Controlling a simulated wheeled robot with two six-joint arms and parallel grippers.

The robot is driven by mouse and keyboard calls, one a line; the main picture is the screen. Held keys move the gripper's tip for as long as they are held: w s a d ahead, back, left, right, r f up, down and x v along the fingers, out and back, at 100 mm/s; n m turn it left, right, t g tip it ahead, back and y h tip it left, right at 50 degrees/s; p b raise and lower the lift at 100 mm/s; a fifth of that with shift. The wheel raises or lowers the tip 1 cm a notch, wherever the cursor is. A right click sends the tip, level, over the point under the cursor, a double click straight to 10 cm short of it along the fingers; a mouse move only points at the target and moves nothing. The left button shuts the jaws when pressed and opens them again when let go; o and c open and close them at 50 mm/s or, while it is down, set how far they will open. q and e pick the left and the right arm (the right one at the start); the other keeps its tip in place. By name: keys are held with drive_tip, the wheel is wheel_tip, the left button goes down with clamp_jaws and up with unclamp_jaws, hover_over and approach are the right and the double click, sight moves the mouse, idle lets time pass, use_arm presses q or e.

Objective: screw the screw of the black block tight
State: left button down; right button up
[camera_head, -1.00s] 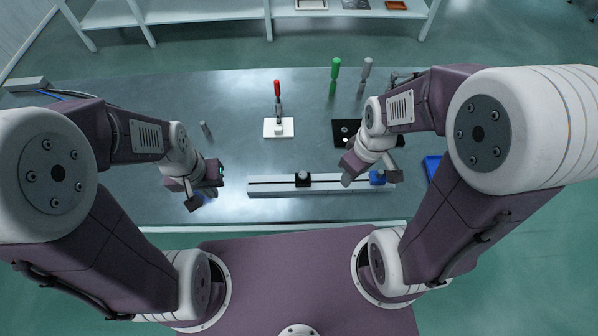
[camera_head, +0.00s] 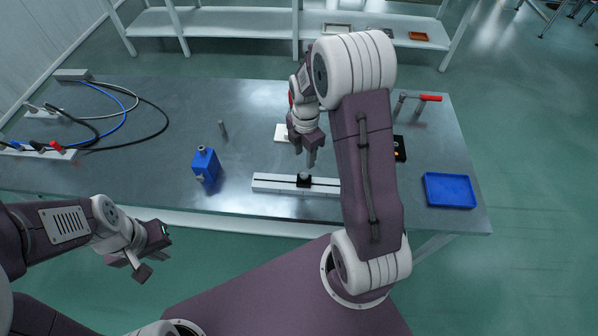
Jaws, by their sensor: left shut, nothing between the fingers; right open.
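The black block (camera_head: 303,180) sits on the pale slotted rail (camera_head: 275,184) near the front edge of the table. Its screw is too small to make out clearly. My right gripper (camera_head: 311,158) is open, points down and is just above and behind the block in the picture. I cannot tell whether it touches anything, and I see nothing held in it. My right arm hides the right end of the rail. My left gripper (camera_head: 148,252) is shut and empty, off the table's front edge at the lower left.
Cables (camera_head: 125,110) lie at the far left. A blue tray (camera_head: 449,190) is at the right. A white plate (camera_head: 283,133) lies behind my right gripper.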

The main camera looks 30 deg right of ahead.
sight(304, 175)
wheel_tip(304, 175, down, 9)
drive_tip(key=shift+s+a+r+p, duration=0.1)
drive_tip(key=shift+s+r+p, duration=0.05)
drive_tip(key=shift+p, duration=0.2)
drive_tip(key=shift+s, duration=0.1)
drive_tip(key=shift+c, duration=0.9)
clamp_jaws()
